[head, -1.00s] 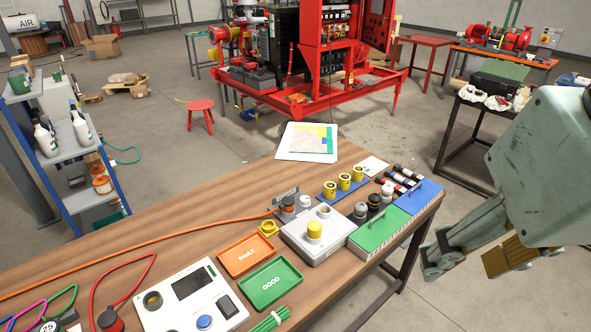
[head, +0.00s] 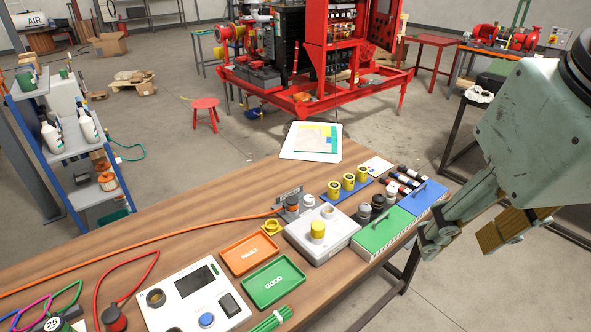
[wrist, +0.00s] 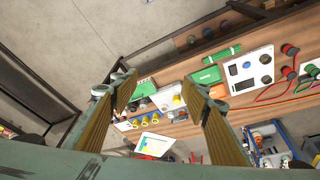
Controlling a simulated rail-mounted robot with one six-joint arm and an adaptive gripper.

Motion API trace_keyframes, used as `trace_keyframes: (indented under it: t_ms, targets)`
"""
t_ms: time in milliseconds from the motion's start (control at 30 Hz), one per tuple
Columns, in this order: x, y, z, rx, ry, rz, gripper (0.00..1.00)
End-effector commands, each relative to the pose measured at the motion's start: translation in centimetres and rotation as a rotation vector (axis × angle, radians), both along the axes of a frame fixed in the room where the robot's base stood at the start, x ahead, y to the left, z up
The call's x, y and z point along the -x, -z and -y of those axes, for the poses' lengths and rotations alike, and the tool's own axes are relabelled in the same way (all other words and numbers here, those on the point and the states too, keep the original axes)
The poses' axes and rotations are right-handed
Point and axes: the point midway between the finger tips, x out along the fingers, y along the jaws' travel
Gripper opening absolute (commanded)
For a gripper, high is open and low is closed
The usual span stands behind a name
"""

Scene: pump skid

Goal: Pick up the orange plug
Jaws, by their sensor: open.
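The orange plug (head: 291,203) is at the end of an orange cable (head: 180,230) in the head view. My gripper (head: 462,242) is open and empty, past the right end of the bench and well apart from the plug. In the wrist view my gripper (wrist: 158,84) shows its two fingers spread wide, with the bench beyond them. I cannot clearly make out the plug there.
Green (head: 380,232) and blue (head: 425,200) cases stand at the right end. Orange (head: 249,254) and green (head: 272,284) trays lie in front.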

Motion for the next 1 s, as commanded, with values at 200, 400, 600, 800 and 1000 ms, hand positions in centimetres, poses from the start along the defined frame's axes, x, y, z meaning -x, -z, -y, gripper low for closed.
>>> trace_keyframes:
  t_ms: [200,400,600,800,1000]
  targets:
    - [-3.7,-1.0,-0.5,0.024,-0.087,-0.021,0.43]
    - [-7.3,-1.8,-1.2,0.047,-0.174,-0.038,0.43]
    - [-11.0,-2.2,-1.9,0.068,-0.261,-0.055,0.43]
    - [-14.7,-2.2,-2.8,0.089,-0.349,-0.072,0.43]
    - [-18.5,-2.0,-3.8,0.109,-0.435,-0.088,0.43]
